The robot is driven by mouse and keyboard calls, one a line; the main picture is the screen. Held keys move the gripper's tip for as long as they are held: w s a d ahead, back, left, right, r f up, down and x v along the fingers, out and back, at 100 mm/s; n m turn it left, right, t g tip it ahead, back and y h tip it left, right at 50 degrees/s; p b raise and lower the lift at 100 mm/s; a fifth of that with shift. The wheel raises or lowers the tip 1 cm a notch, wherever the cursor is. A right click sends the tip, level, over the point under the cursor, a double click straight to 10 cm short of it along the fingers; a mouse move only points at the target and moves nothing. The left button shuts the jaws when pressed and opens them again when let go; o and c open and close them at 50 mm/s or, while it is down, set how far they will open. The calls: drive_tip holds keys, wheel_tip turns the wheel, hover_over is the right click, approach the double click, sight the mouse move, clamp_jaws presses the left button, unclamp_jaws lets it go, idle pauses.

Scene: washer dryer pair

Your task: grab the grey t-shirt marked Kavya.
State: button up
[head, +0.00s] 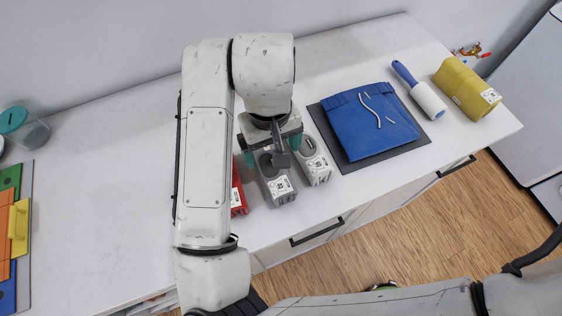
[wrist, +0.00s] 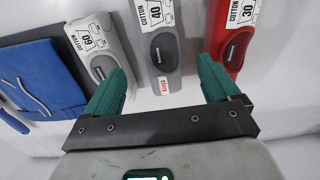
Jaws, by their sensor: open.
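The grey folded t-shirt (head: 276,184) lies on the white counter, between a paler folded shirt (head: 316,163) on its right and a red one (head: 238,197) on its left. In the wrist view the grey t-shirt (wrist: 165,52) has a white "COTTON 40" label and a small red tag (wrist: 163,85) whose name I cannot read with certainty. My gripper (head: 272,152) is open above the grey t-shirt. In the wrist view its teal fingers (wrist: 162,72) stand either side of the grey t-shirt's near end, with nothing held. My gripper hides part of it in the head view.
A blue folded garment (head: 370,120) lies on a dark board (head: 416,142) to the right. Beyond are a lint roller (head: 425,98) and a yellow roll (head: 465,88). The neighbouring shirts sit close beside the grey one. The counter's left part is mostly clear.

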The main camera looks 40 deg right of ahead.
sight(273, 170)
wheel_tip(273, 170, down, 9)
drive_tip(key=shift+f+p, duration=0.2)
drive_tip(key=shift+p, duration=0.45)
drive_tip(key=shift+c, duration=0.3)
drive_tip(key=shift+w, duration=0.1)
drive_tip(key=c, duration=1.1)
drive_tip(key=shift+r, duration=0.1)
